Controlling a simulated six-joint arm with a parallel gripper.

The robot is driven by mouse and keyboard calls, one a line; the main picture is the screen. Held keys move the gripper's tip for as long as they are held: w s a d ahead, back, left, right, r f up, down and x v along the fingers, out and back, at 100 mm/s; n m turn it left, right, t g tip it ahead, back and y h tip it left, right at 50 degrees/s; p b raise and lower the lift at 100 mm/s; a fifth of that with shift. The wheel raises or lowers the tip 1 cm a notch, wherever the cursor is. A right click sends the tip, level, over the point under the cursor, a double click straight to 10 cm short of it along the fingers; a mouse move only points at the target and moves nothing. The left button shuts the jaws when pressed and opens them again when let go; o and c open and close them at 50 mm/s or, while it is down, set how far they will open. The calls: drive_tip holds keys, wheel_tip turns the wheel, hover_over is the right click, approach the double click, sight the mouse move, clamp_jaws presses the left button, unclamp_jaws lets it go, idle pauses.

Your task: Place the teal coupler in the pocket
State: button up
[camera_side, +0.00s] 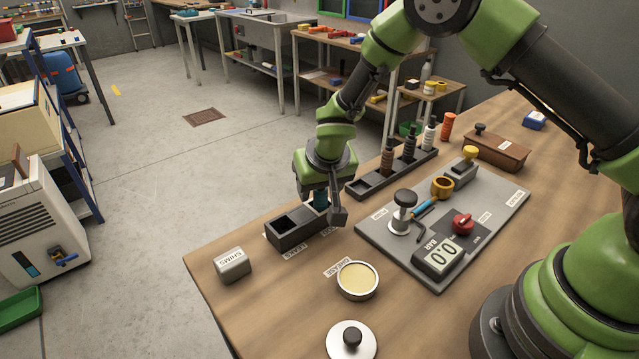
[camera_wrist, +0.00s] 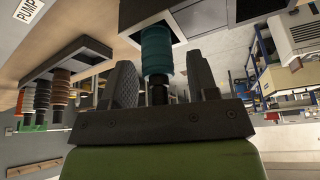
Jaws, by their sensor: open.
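The teal coupler (camera_side: 320,198) stands upright at the right end of the dark two-pocket block (camera_side: 301,239), below my gripper. In the wrist view the teal coupler (camera_wrist: 157,52) has its far end at or in an opening of the block (camera_wrist: 211,22); how deep it sits is hidden. The block's left pocket (camera_side: 285,222) looks empty. My gripper (camera_wrist: 160,82) is open, with a dark finger on each side of the coupler's black stem and gaps showing. In the side view my gripper (camera_side: 327,207) partly hides the coupler and the block's right end.
A long dark rack (camera_side: 375,182) holds brown, black and white couplers behind. An orange coupler (camera_side: 447,126) stands beyond it. A grey pump panel (camera_side: 402,258) lies to the right. A grease tin (camera_side: 357,281) and a shims box (camera_side: 232,264) sit nearer the front.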

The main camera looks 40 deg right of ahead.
drive_tip(key=shift+r, duration=0.1)
drive_tip(key=s+d+r, duration=0.1)
drive_tip(key=s+r, duration=0.3)
drive_tip(key=r, duration=0.3)
drive_tip(key=s+d+r+m, duration=0.1)
drive_tip(key=s+r, duration=0.3)
drive_tip(key=r, duration=0.3)
drive_tip(key=s+r, duration=0.4)
drive_tip(key=r, duration=0.3)
drive_tip(key=s+r+t+y, duration=0.1)
drive_tip(key=s+r, duration=0.1)
drive_tip(key=s, duration=0.5)
drive_tip(key=s+r+t+y, duration=0.1)
drive_tip(key=s+r+y, duration=0.1)
drive_tip(key=s, duration=0.5)
drive_tip(key=shift+r+n+t, duration=0.25)
drive_tip(key=shift+n+t, duration=0.15)
